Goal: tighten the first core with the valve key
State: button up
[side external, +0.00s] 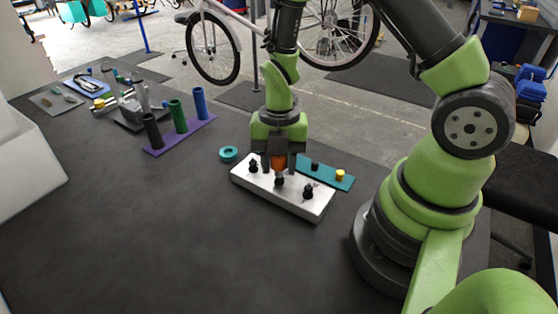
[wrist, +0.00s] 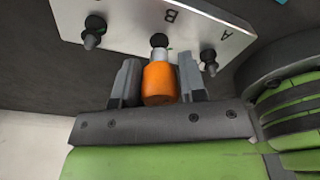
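A white block (side external: 290,201) on the table carries three black valves in a row. The wrist view shows the block (wrist: 130,22) with the letters A and B; valve A (wrist: 208,58) is at right, the middle valve (wrist: 158,40) is beside B, and a third valve (wrist: 94,28) is at left. My gripper (wrist: 158,85) is shut on the orange valve key (wrist: 158,84), one finger on each side. The key (side external: 279,162) points down at the middle valve (side external: 279,182). Its silver tip meets the valve in the picture; I cannot tell whether it is seated.
A teal mat (side external: 328,178) with a yellow-topped piece (side external: 340,175) and a dark piece (side external: 315,167) lies behind the block. A teal ring (side external: 228,154) lies to its left. A purple rack (side external: 183,138) holds black, green and blue tubes. The front table is clear.

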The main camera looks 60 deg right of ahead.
jog(key=c, duration=0.5)
jog(key=m, duration=0.7)
jog(key=shift+t, duration=0.4)
jog(key=shift+c, duration=0.2)
jog(key=m, duration=0.5)
jog(key=shift+t, duration=0.4)
jog(key=o, duration=1)
